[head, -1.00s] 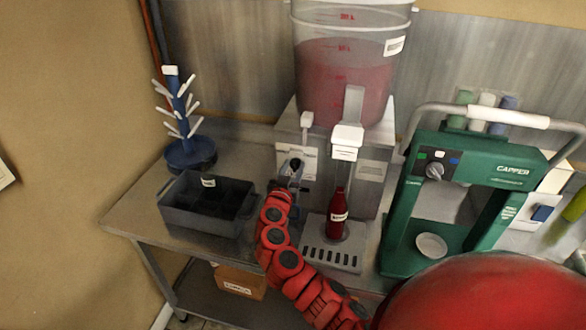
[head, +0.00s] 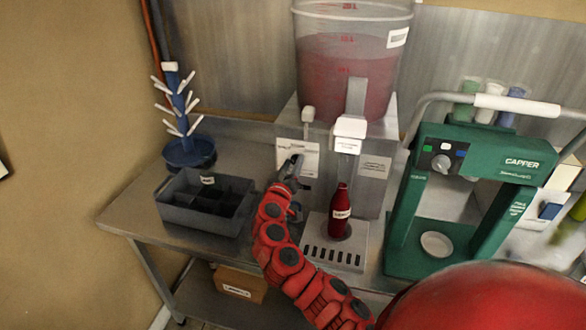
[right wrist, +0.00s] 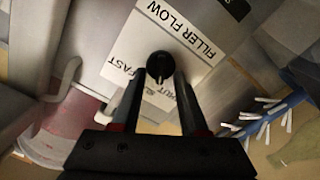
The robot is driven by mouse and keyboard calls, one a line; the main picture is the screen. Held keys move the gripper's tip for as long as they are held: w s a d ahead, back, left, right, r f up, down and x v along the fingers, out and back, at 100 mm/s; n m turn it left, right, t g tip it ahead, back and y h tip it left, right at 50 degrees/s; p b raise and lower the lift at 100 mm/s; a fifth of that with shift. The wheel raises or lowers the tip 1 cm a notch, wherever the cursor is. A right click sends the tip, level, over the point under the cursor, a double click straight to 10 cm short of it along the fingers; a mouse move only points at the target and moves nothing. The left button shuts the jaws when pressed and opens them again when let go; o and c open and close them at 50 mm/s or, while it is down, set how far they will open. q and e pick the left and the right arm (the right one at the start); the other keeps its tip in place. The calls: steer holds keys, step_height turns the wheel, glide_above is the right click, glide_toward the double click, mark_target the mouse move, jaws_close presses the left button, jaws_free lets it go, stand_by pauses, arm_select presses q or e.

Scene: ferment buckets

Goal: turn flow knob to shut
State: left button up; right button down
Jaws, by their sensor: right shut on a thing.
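The flow knob (right wrist: 160,66) is small, round and black. It sits on a white label (right wrist: 133,52) reading "FILLER FLOW" in the right wrist view. My right gripper (right wrist: 161,82) is shut on the knob, one finger on each side. In the head view my right gripper (head: 291,172) is at the front of the filler (head: 372,184), below its white label (head: 308,150), and mostly hides the knob. The knob's pointer setting is not clear. A red bottle (head: 340,208) stands upright under the white filler head (head: 349,134). My left gripper is not in view.
A clear bucket (head: 380,45) of red liquid stands on the filler. A drip tray (head: 318,252) lies under the bottle. A dark divided crate (head: 176,211) and a blue bottle tree (head: 190,152) are left; a green capper (head: 404,205) is right.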

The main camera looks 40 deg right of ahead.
steer(key=shift+f+n, duration=0.1)
steer(key=shift+n, duration=1.2)
steer(key=shift+b, duration=0.3)
steer(key=shift+c, duration=2.2)
jaws_free()
steer(key=shift+w, duration=0.1)
steer(key=shift+a, duration=0.1)
steer(key=b+v, duration=0.4)
steer(key=v, duration=1.3)
steer(key=shift+s, duration=0.25)
steer(key=shift+w+a+n, duration=0.1)
steer(key=shift+n, duration=0.2)
